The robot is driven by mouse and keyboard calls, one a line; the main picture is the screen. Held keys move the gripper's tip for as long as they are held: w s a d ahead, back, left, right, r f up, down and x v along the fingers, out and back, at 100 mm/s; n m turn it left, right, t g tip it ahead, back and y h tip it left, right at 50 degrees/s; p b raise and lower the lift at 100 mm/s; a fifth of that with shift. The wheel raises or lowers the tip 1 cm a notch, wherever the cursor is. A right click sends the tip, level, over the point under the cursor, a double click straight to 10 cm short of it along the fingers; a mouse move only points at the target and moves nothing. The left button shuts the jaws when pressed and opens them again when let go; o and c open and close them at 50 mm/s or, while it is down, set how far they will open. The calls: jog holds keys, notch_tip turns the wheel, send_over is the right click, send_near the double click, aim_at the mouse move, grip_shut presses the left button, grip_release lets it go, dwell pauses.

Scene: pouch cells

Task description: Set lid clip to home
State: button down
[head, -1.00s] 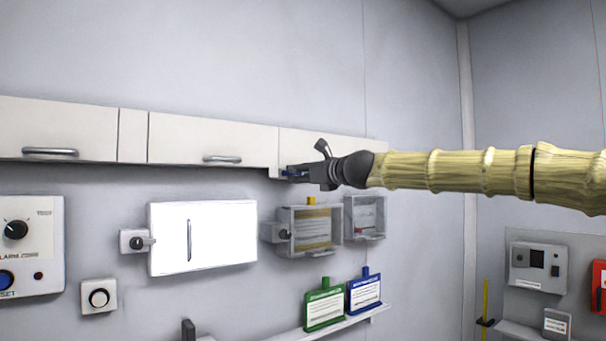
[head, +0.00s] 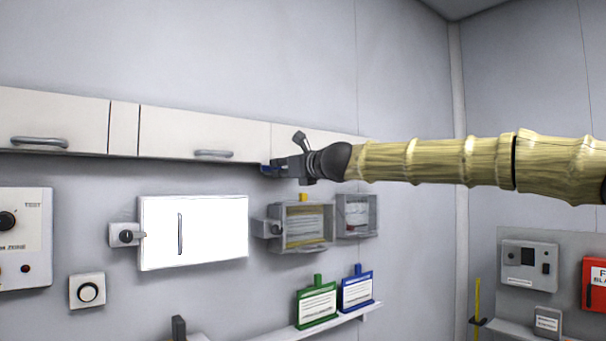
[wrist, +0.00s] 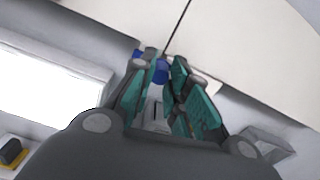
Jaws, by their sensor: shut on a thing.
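My gripper (head: 280,168) is up at the lower edge of the wall cabinets, shut on a small blue piece (head: 267,170). In the wrist view the blue piece (wrist: 161,71) shows between the teal finger pads, mostly hidden by them. I cannot tell whether this piece is the lid clip. A grey latch with a dark knob (head: 126,236) sits at the left edge of a bright white panel (head: 205,233). A similar latch (head: 272,229) sits at the left of a clear-fronted box (head: 303,244), below my gripper. My gripper is apart from both latches.
The cabinets (head: 200,130) run along the wall just behind my gripper. A smaller clear box (head: 357,214) hangs to the right. A green card holder (head: 316,303) and a blue one (head: 357,291) stand on a narrow shelf below. The wall above the cabinets is bare.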

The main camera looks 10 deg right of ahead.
jog(key=shift+a, duration=0.1)
jog(key=c, duration=1.3)
grip_release()
jog(key=shift+a, duration=0.1)
jog(key=shift+s+d, duration=0.2)
jog(key=shift+d, duration=0.05)
jog(key=v, duration=1.1)
jog(key=shift+s+d, duration=0.1)
jog(key=shift+s, duration=0.2)
